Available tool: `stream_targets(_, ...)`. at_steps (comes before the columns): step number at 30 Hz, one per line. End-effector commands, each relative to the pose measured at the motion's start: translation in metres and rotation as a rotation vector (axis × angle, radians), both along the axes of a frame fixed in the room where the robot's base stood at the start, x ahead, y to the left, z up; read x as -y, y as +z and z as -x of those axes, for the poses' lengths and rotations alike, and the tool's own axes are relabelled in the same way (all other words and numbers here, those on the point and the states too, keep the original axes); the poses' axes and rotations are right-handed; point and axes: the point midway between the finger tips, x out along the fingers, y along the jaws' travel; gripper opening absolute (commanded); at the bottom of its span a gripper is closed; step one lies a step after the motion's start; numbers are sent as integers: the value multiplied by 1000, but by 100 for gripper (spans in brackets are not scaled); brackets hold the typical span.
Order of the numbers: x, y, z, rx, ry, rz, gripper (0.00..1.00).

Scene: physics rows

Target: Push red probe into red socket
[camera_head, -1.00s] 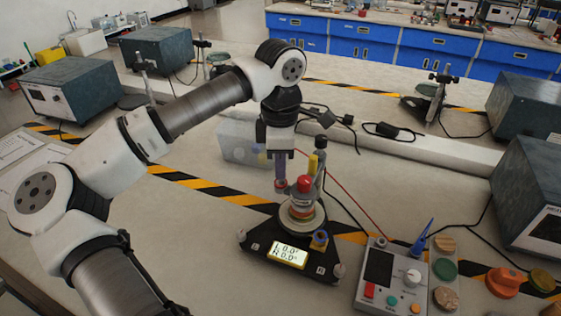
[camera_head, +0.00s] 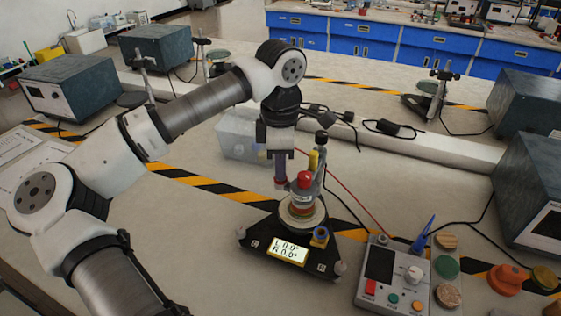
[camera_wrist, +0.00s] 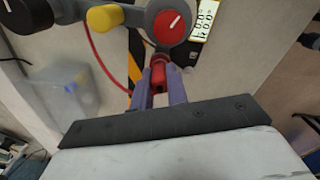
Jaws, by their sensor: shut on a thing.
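My gripper (camera_head: 281,182) points down at the left of the black instrument (camera_head: 267,240). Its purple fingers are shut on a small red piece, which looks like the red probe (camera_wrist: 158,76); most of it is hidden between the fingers. The fingertips are close beside the instrument's upper part. A red round knob (camera_head: 305,179) with a white line tops that part; it also shows in the wrist view (camera_wrist: 172,26). I cannot clearly make out the red socket, nor whether the probe touches anything.
A control box (camera_head: 382,270) with a red lead is at the right, near a blue cone (camera_head: 422,236) and coloured discs. A clear bin (camera_head: 236,138) is behind my gripper.

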Motion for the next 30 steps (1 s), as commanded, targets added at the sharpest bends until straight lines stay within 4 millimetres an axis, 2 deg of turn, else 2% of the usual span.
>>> stream_targets(14,0,-6,0,0,0,0,0)
stream_targets(15,0,-6,0,0,0,0,18)
stream_targets(20,0,-6,0,0,0,0,39)
stream_targets(26,0,-6,0,0,0,0,41)
stream_targets(29,0,-6,0,0,0,0,52)
stream_targets(30,0,-6,0,0,0,0,52)
